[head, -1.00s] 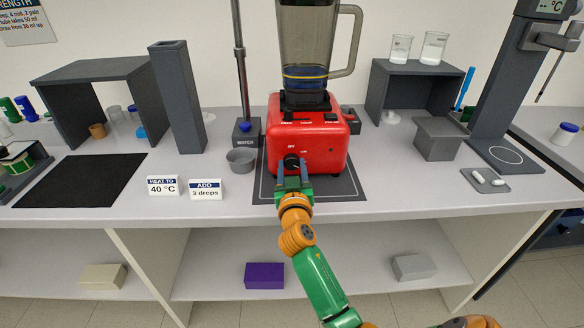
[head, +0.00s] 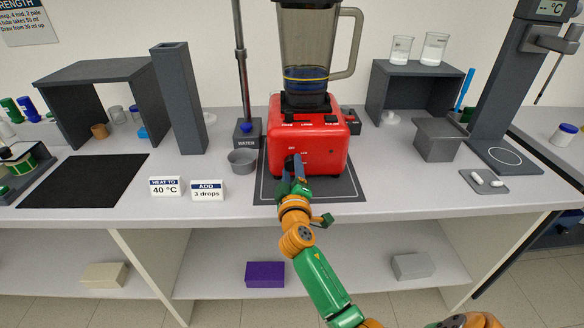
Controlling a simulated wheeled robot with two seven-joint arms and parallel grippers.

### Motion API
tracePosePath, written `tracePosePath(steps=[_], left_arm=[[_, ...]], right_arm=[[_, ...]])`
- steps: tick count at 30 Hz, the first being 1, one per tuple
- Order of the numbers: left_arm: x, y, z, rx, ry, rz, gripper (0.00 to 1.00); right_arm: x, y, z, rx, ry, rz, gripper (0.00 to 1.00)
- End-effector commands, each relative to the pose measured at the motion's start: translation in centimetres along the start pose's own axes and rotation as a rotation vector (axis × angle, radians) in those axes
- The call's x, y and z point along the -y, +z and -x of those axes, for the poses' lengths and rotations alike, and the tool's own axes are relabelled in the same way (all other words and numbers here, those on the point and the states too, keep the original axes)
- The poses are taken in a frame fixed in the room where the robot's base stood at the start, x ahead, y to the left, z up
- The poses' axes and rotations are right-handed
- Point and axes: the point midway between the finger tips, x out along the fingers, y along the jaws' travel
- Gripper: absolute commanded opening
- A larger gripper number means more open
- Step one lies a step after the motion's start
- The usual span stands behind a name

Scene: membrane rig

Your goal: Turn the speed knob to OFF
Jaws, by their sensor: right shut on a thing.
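A red blender base (head: 320,150) stands on a dark grey mat (head: 340,187) and carries a clear jug (head: 306,55) with dark liquid low in it. The black speed knob (head: 290,162) is on the base's front, at the left. My right gripper (head: 297,166) is at the front of the base, shut on the speed knob. The gripper covers most of the knob, so its pointer setting cannot be read. Small white marks show above the knob. My left gripper is not in view.
A grey cup (head: 242,161) stands just left of the mat. Two label cards (head: 207,190) stand further left on the white bench. A grey box (head: 437,138) and a small tray with white pieces (head: 485,181) are to the right. The bench front by the mat is clear.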

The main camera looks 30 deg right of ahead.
Motion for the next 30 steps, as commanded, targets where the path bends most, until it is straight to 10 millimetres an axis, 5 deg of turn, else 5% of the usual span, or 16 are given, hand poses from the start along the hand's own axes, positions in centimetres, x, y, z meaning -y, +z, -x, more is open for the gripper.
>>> tracePosePath(steps=[30], left_arm=[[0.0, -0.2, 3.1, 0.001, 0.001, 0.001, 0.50]], right_arm=[[0.0, 0.0, 0.0, 0.000, 0.000, 0.937, 0.00]])
